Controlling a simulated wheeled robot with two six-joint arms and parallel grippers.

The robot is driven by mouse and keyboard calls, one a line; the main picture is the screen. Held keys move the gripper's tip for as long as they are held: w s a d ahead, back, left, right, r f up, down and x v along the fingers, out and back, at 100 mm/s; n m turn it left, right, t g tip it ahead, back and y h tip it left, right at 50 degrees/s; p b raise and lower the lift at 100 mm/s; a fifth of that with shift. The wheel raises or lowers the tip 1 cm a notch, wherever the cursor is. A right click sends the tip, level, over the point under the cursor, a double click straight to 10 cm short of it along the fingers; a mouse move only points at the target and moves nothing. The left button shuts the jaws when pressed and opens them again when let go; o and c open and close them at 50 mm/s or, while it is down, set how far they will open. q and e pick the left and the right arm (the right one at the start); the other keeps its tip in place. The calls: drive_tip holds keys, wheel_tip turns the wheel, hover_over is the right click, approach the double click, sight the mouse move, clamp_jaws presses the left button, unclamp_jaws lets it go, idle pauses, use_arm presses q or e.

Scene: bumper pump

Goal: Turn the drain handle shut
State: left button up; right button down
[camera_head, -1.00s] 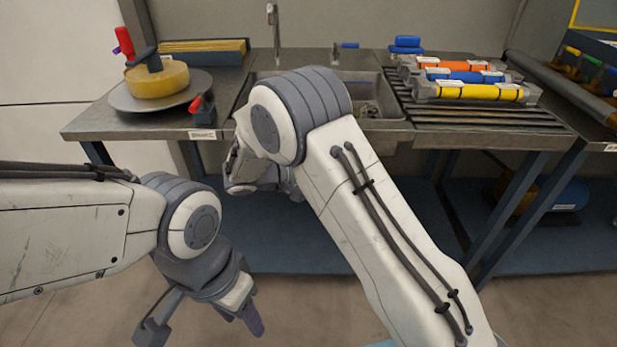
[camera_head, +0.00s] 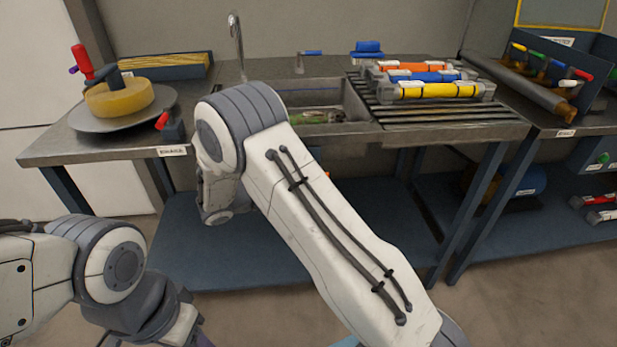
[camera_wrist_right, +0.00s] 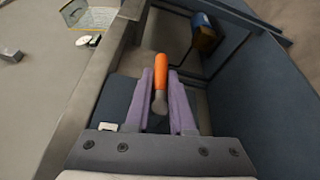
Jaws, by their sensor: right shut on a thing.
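In the right wrist view the drain handle (camera_wrist_right: 160,77) has an orange grip and a greyish lower end. My right gripper (camera_wrist_right: 161,90) has its two purple fingers on either side of it and is shut on it. In the head view my right arm hides this gripper, below the front of the sink (camera_head: 355,105). My left gripper (camera_head: 200,339) is low at the left, mostly cut off by the picture's bottom edge, so its opening cannot be told.
The metal bench (camera_head: 100,150) holds a round plate with a yellow disc (camera_head: 120,98) at left. Colored tubes (camera_head: 440,90) lie on the ribbed drainboard. A blue lower shelf (camera_head: 260,245) runs underneath. A second bench with a rack (camera_head: 545,80) stands at right.

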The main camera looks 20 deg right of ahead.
drive_tip(key=c, duration=0.8)
unclamp_jaws()
drive_tip(key=shift+r, duration=0.1)
drive_tip(key=a, duration=1)
drive_tip(key=shift+s+a+r+p, duration=0.2)
drive_tip(key=shift+s+r+p, duration=0.1)
drive_tip(key=shift+s+p, duration=0.05)
drive_tip(key=s+a+r+n+y, duration=0.1)
drive_tip(key=s+a+y, duration=0.2)
drive_tip(key=s+y, duration=0.45)
drive_tip(key=s+a+n+g+y, duration=0.15)
drive_tip(key=s+a+y, duration=0.3)
drive_tip(key=s, duration=0.55)
drive_tip(key=s+a+r+n+y, duration=0.1)
drive_tip(key=s+a+n+y, duration=0.15)
drive_tip(key=s+y, duration=0.5)
drive_tip(key=shift+m+h, duration=0.3)
drive_tip(key=shift+h, duration=0.25)
drive_tip(key=r+p, duration=0.7)
drive_tip(key=s+r+p, duration=0.1)
drive_tip(key=r+p, duration=0.7)
drive_tip(key=s+a+r+p, duration=0.1)
drive_tip(key=r+p, duration=0.7)
drive_tip(key=shift+s+r, duration=0.1)
drive_tip(key=shift+s, duration=0.05)
